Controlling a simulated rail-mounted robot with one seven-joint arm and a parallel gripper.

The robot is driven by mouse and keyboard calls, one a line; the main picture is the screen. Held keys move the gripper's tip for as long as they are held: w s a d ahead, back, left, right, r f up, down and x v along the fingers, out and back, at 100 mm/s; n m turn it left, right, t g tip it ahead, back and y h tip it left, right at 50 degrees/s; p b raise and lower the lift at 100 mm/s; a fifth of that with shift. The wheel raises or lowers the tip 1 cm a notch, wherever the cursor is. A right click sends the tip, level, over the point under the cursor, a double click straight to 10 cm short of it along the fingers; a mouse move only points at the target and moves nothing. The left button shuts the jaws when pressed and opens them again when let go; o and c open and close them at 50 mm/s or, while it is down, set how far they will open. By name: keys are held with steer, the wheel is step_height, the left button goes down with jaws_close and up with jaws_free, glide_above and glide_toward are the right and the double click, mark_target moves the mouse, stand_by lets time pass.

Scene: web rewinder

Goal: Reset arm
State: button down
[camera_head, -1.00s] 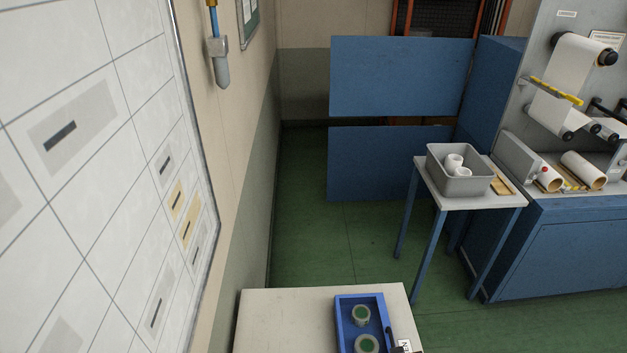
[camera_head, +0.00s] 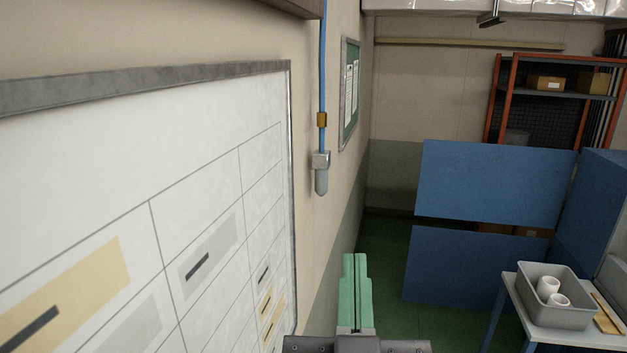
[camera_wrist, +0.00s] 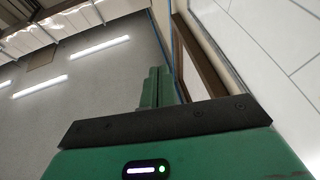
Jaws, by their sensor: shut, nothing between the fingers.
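My gripper (camera_head: 356,285) shows at the bottom middle of the head view, with its two green fingers pointing up and shut together, nothing between them. It is beside the whiteboard's right edge, in front of the wall and green floor. In the wrist view the shut green fingers (camera_wrist: 157,87) point up towards the ceiling, with a wooden frame and a white panel to their right.
A gridded whiteboard (camera_head: 190,215) fills the left wall. A blue hose with a metal fitting (camera_head: 321,175) hangs beside it. Blue panels (camera_head: 495,185) stand at the back. A grey bin (camera_head: 555,310) with white rolls sits on a small table at right. Green floor lies between.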

steer(key=s+a+r+t+y, duration=0.2)
steer(key=s+a+r, duration=0.2)
steer(key=s+r, duration=0.3)
steer(key=shift+s+r+p, duration=0.2)
steer(key=shift+s+p, duration=0.15)
steer(key=shift+s, duration=0.05)
steer(key=shift+a, duration=0.1)
